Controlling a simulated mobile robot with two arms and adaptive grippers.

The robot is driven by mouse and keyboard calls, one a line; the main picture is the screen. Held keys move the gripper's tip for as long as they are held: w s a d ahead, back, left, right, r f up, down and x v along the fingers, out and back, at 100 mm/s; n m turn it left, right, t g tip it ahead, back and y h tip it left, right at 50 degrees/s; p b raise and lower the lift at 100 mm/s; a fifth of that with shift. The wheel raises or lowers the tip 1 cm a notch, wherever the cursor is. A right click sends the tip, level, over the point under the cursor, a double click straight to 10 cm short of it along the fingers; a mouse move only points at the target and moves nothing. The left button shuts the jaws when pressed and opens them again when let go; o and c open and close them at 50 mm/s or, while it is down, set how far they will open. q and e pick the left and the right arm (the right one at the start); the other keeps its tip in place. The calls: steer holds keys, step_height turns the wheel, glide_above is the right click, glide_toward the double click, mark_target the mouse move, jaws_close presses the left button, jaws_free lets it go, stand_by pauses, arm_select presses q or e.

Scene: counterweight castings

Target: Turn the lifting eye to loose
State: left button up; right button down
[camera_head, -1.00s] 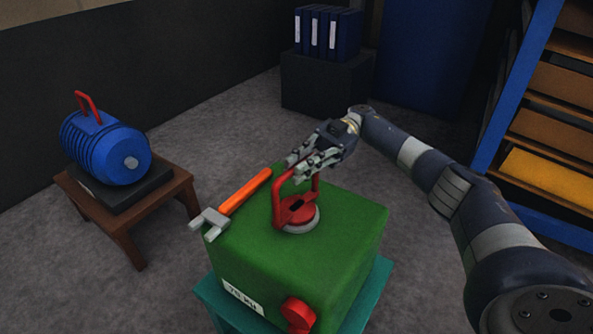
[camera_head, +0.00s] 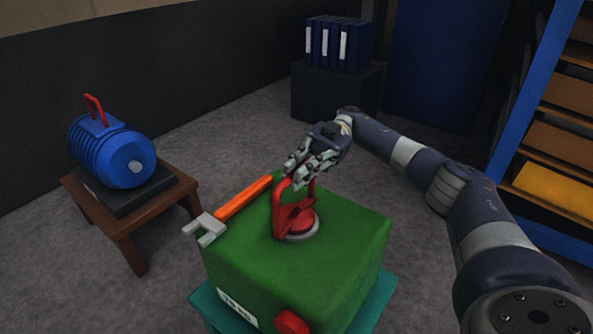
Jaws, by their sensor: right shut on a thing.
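The lifting eye (camera_head: 294,219) is a red loop on a round red base with a grey ring under it, on top of a green casting (camera_head: 330,252). My right gripper (camera_head: 298,177) comes from the upper right and is shut on the top of the lifting eye's loop. The fingers hide part of the loop's top. My left gripper is out of view.
A wrench with an orange handle (camera_head: 244,198) lies along the casting's left edge. A red part (camera_head: 291,322) sits on the casting's front. The casting stands on a teal stand (camera_head: 372,305). A blue motor (camera_head: 112,152) rests on a brown table (camera_head: 128,222) at left. Shelves stand at right.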

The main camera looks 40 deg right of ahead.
steer(key=shift+s+a+f, duration=0.1)
steer(key=shift+a+f, duration=0.05)
steer(key=shift+f, duration=0.3)
steer(key=c, duration=1.7)
jaws_free()
steer(key=shift+o, duration=0.5)
steer(key=shift+s+r, duration=0.1)
steer(key=shift+s, duration=0.05)
steer(key=shift+w+a, duration=0.1)
steer(key=shift+w, duration=0.2)
steer(key=shift+r, duration=0.5)
step_height(320, 180, up, 9)
steer(key=shift+r, duration=0.1)
